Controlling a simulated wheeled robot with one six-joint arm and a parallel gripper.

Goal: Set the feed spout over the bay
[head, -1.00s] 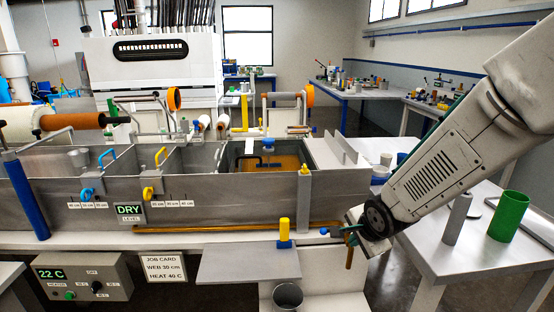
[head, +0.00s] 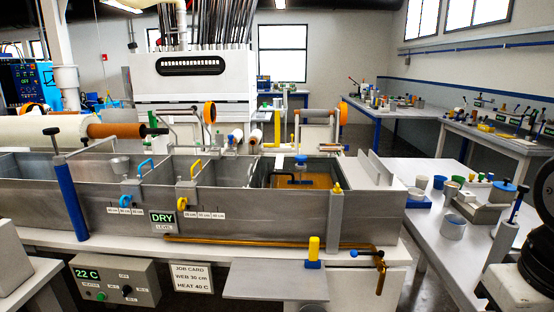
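I take this to be the feed spout. Its tip is over or near the back of the left compartment; I cannot tell exactly. The grey bath (head: 270,207) is split by plates with a blue clamp (head: 130,188) and a yellow clamp (head: 187,190). Amber liquid or flooring shows in the right compartment (head: 318,181). My gripper is out of view; only part of my arm shows at the right edge.
A brass pipe (head: 260,242) runs along the bath front and bends down at its right end. A yellow plug (head: 314,249) stands above a grey shelf (head: 277,286). The right table (head: 425,225) holds cups and tools. A display (head: 162,218) reads DRY.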

